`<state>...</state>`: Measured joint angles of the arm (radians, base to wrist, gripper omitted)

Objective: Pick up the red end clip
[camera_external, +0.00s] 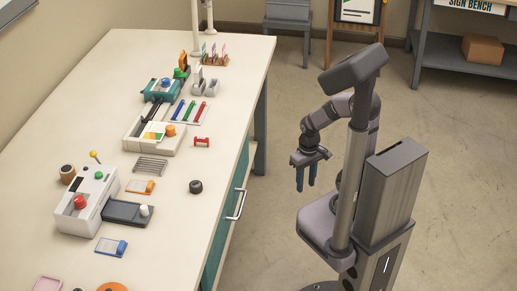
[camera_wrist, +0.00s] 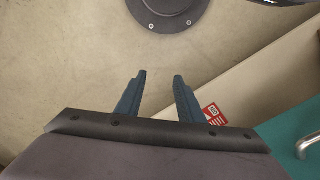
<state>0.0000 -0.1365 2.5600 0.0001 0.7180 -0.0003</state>
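A small red piece (camera_external: 202,142) with two thicker ends lies on the worktop near its right edge, and it looks like the red end clip. A red bar (camera_external: 199,113) lies behind it in a pale tray beside a green bar and a blue bar, so I cannot be fully sure which one is the clip. My gripper (camera_external: 306,178) hangs off the right side of the bench, over the floor, fingers pointing down. In the wrist view my gripper (camera_wrist: 160,90) has its two blue fingers apart with nothing between them.
The long bench (camera_external: 138,222) holds a cream machine (camera_external: 155,135), a white box with red and green buttons (camera_external: 86,203), a black puck (camera_external: 196,186) and a wire rack (camera_external: 151,165). A drawer handle (camera_external: 236,204) sticks out from the bench side. The floor around me is clear.

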